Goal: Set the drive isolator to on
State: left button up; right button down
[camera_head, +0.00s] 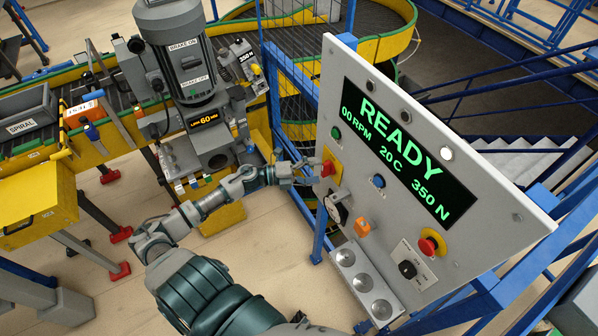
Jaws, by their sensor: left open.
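The grey control panel (308,215) stands tilted at the right, with a black display (403,150) reading READY, 00 RPM, 20 C, 350 N in green. A red handle on a yellow plate (331,168), which looks like the drive isolator, sits at the panel's left edge. My left gripper (314,171) is open right at this handle, its fingers pointing right toward it. I cannot tell whether they touch it. The handle's exact setting is too small to read. My right gripper is not in view.
The panel also carries a green button (336,133), a blue button (379,181), an orange knob (362,228), a red mushroom button (429,246) and a black selector (407,269). A grey motor (181,60) and the yellow conveyor frame (90,150) stand left. Blue rails and stairs lie right.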

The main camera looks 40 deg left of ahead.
pick_arm(q)
jog(key=v, duration=1)
jog(key=shift+s+a, duration=0.15)
jog(key=shift+a, duration=0.05)
